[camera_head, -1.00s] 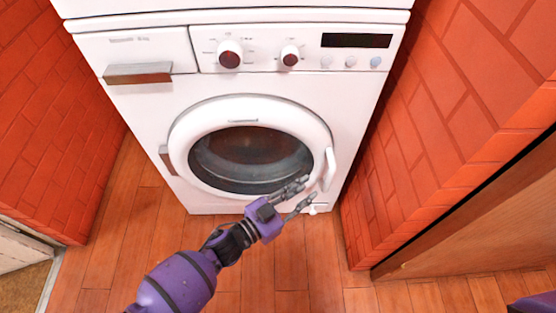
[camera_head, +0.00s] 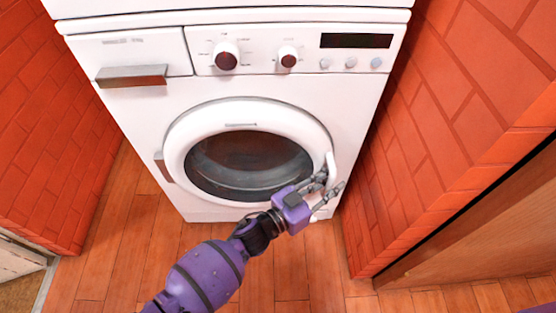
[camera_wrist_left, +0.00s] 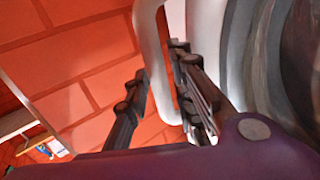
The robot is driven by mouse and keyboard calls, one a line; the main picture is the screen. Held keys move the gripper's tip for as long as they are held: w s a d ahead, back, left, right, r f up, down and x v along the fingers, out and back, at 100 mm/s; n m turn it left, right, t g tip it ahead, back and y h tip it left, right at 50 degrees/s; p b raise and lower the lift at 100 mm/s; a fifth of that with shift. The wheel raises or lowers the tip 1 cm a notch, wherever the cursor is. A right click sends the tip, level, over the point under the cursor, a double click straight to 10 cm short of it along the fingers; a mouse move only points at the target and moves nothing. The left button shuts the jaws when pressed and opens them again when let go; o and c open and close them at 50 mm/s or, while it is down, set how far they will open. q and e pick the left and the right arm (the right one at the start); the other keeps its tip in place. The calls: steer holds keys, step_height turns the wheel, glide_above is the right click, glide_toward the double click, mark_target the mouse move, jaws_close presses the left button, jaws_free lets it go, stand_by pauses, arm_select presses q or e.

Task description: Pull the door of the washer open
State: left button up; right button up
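The washer (camera_head: 130,110) is white, and its round door (camera_head: 245,113) with dark glass looks closed. The door's curved white handle (camera_head: 331,166) is on the door's right side, with the hinge on the left. My left gripper (camera_head: 331,190) is at the lower part of the handle. In the left wrist view, the gripper's dark fingers (camera_wrist_left: 158,92) stand apart, with the white handle (camera_wrist_left: 152,55) running between them. The fingers do not look closed on it; whether one touches it I cannot tell. My right gripper is out of view.
Red brick walls stand close on the left (camera_head: 60,120) and right (camera_head: 440,130) of the washer. A wooden panel (camera_head: 480,235) is at the lower right. The wooden floor (camera_head: 130,240) in front of the washer is clear.

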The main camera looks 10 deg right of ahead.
arm_select(q)
jaws_close()
